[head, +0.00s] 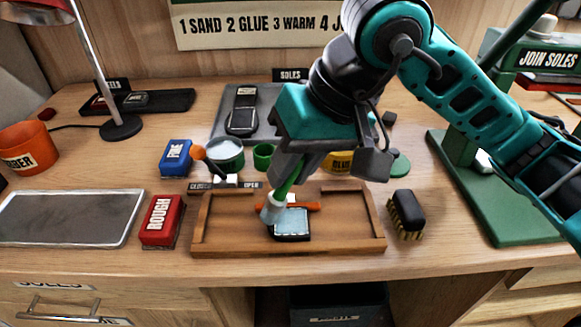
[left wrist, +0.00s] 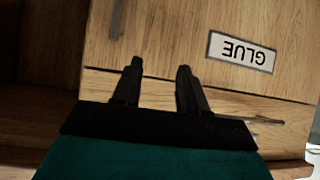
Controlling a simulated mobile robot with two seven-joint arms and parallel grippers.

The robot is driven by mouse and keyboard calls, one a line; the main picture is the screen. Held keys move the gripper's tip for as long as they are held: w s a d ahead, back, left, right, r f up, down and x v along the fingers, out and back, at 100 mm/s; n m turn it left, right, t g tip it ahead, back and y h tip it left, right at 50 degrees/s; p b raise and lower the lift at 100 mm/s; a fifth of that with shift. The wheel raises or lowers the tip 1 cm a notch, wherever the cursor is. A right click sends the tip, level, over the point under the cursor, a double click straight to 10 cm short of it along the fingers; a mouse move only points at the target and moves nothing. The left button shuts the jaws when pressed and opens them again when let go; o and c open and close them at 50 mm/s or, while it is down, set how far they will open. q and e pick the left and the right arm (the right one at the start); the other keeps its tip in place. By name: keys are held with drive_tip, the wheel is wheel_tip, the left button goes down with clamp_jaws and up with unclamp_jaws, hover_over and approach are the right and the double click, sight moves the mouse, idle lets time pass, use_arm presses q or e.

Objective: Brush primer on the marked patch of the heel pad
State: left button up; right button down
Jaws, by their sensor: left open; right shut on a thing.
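My right gripper (head: 290,172) is shut on a green-handled brush (head: 283,188). It holds the brush tilted over the wooden tray. The brush's pale head (head: 271,210) is at the left edge of the heel pad (head: 291,224); I cannot tell whether it touches. The heel pad is a small dark piece with a light blue top, lying in the tray, its upper left partly covered by the brush. An orange bar (head: 300,206) lies just behind the pad. My left gripper (left wrist: 158,70) is open and empty in the left wrist view, facing a wooden drawer front.
The wooden tray (head: 220,248) has raised walls. A red ROUGH block (head: 161,220) stands to its left and a black bristle brush (head: 407,214) to its right. Tins, a blue block (head: 175,158) and a dark sole (head: 242,110) lie behind. A green press (head: 480,200) stands right.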

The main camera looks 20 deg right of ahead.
wheel_tip(320, 180, up, 3)
drive_tip(key=shift+w+a+f+p, duration=0.1)
drive_tip(key=shift+a+f+p, duration=0.05)
drive_tip(key=shift+p, duration=0.5)
drive_tip(key=shift+r, duration=0.35)
drive_tip(key=shift+r+p, duration=0.35)
drive_tip(key=shift+p, duration=0.05)
drive_tip(key=shift+r+p, duration=0.4)
drive_tip(key=shift+r, duration=0.35)
wheel_tip(320, 180, up, 2)
drive_tip(key=shift+r+p, duration=0.1)
drive_tip(key=shift+p, duration=0.5)
drive_tip(key=shift+r, duration=0.2)
use_arm(q)
drive_tip(key=shift+a+r+y, duration=0.2)
drive_tip(key=shift+a+r, duration=0.2)
drive_tip(key=shift+a, duration=0.2)
drive_tip(key=shift+a+r+y, duration=0.2)
drive_tip(key=shift+a+r, duration=0.2)
drive_tip(key=shift+a, duration=0.15)
drive_tip(key=shift+s+d, duration=0.1)
drive_tip(key=shift+d, duration=0.1)
